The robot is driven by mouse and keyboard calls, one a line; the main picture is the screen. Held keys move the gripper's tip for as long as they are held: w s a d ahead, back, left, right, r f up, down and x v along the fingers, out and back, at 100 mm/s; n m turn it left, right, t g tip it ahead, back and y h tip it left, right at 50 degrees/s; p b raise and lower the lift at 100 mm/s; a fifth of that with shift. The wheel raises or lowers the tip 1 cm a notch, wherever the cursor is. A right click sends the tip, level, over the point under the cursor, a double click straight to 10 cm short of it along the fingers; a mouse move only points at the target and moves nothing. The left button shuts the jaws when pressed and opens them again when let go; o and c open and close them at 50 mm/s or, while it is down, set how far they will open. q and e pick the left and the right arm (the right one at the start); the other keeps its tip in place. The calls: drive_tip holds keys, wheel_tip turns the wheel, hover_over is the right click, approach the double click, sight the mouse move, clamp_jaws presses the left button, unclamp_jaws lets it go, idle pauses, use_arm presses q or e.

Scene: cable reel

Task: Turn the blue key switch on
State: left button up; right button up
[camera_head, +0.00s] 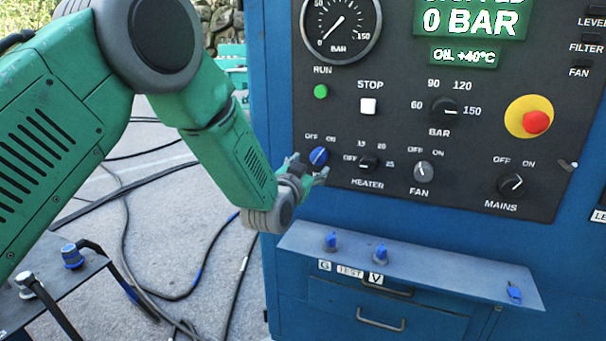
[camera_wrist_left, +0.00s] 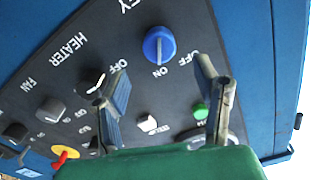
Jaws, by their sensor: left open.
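The blue key switch (camera_head: 318,156) is a round blue knob at the lower left of the dark control panel, under OFF and ON labels. In the left wrist view the blue key switch (camera_wrist_left: 159,45) has a pale line that appears to point toward ON. My left gripper (camera_head: 308,174) is just below and in front of it in the head view. In the left wrist view my left gripper (camera_wrist_left: 163,72) has its two fingers spread apart with nothing between them, and the knob lies beyond the tips. They look apart from the knob. My right gripper is not in view.
The heater knob (camera_head: 368,162) is close to the right of my gripper, with the fan knob (camera_head: 424,172) further right. The green run button (camera_head: 320,91) is above. A shelf (camera_head: 450,268) with blue connectors juts out below. Cables (camera_head: 150,180) lie on the floor.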

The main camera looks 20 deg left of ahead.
use_arm(q)
drive_tip(key=shift+s, duration=2.35)
drive_tip(key=shift+a, duration=0.1)
drive_tip(key=s+a+f+n+g, duration=0.1)
drive_tip(key=s+f+g, duration=0.4)
drive_tip(key=s+f, duration=0.7)
drive_tip(key=s+a+f+n+g, duration=0.15)
drive_tip(key=s+f+g, duration=0.25)
drive_tip(key=s+f, duration=0.75)
drive_tip(key=s+a+f+g, duration=0.1)
drive_tip(key=s+f+g, duration=0.3)
drive_tip(key=s, duration=0.7)
drive_tip(key=s+a+f+g, duration=0.1)
drive_tip(key=s+f+g, duration=0.3)
drive_tip(key=s+f, duration=0.4)
drive_tip(key=s+n, duration=0.1)
drive_tip(key=s, duration=0.2)
drive_tip(key=shift+s+a+y, duration=0.25)
drive_tip(key=shift+a+y, duration=0.05)
drive_tip(key=shift+a, duration=0.05)
drive_tip(key=shift+w, duration=0.15)
